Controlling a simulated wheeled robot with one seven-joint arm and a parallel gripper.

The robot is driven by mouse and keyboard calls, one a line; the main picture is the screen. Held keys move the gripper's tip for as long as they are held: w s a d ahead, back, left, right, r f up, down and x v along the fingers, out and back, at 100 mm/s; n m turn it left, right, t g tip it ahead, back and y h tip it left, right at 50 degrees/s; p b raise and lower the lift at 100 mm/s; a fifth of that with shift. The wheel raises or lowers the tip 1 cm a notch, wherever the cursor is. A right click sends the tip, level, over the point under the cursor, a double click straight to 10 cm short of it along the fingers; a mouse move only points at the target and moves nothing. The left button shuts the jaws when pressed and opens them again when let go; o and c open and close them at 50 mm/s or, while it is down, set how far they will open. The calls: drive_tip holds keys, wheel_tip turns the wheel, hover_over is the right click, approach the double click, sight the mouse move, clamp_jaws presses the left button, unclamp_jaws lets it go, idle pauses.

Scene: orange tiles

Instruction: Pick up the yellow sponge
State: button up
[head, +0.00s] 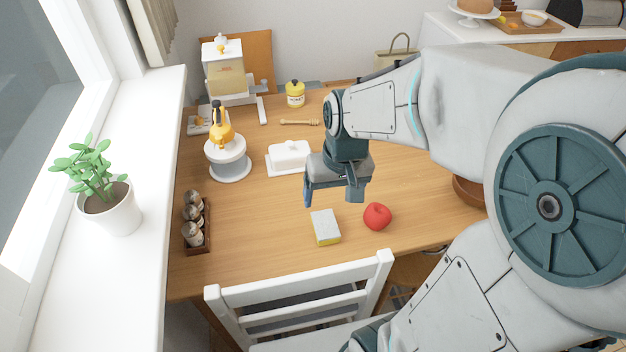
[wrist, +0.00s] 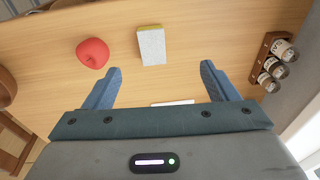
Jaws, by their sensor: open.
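The yellow sponge (head: 326,227) lies on the wooden table near its front edge, with a pale grey top and a yellow side. In the wrist view the sponge (wrist: 152,46) is beyond the fingertips, between their lines and a little left of centre. My gripper (head: 333,192) is open and empty above the table, just behind the sponge in the head view. In the wrist view both blue fingers of my gripper (wrist: 160,70) are spread wide, and nothing is between them.
A red apple (head: 377,216) lies right of the sponge. A white butter dish (head: 290,156) stands behind my gripper. A spice rack (head: 196,224) is at the left table edge. A white chair (head: 300,300) stands at the front edge. Bare tabletop lies left of the sponge.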

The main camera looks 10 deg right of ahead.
drive_tip(key=w+f+g, duration=0.1)
drive_tip(key=w+f, duration=0.5)
hover_over(325, 224)
drive_tip(key=shift+h, duration=0.4)
drive_tip(key=f, duration=0.9)
drive_tip(key=shift+a+f, duration=0.1)
drive_tip(key=shift+a, duration=0.25)
drive_tip(key=shift+d+f, duration=0.2)
drive_tip(key=shift+f, duration=1.15)
drive_tip(key=shift+d+f, duration=0.2)
drive_tip(key=shift+f, duration=1.15)
drive_tip(key=c, duration=1.1)
drive_tip(key=shift+r, duration=0.15)
